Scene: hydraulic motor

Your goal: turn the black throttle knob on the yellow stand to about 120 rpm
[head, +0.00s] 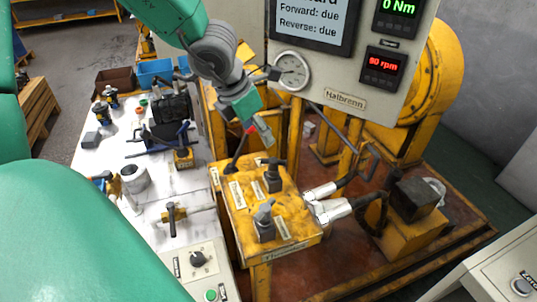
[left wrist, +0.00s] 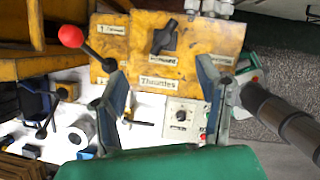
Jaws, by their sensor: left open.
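The yellow stand (head: 245,222) has two dark knobs on its top, a farther one (head: 272,178) and a nearer, greyer one (head: 264,220). In the left wrist view a black knob (left wrist: 165,37) sits on the yellow stand (left wrist: 200,38), above a "Throttles" label; I cannot tell which of the two it is. My left gripper (head: 258,130) is above the far side of the stand, apart from the knobs. In the left wrist view its fingers (left wrist: 162,70) are spread, with nothing between them. My right gripper is not in view.
A lever with a red ball (left wrist: 70,36) stands beside the knob. The speed display (head: 382,68) appears to read 80 rpm; the torque display (head: 397,10) reads 0 Nm. Hose fittings (head: 330,208) stick out right of the stand. A white table (head: 125,205) with tools lies left.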

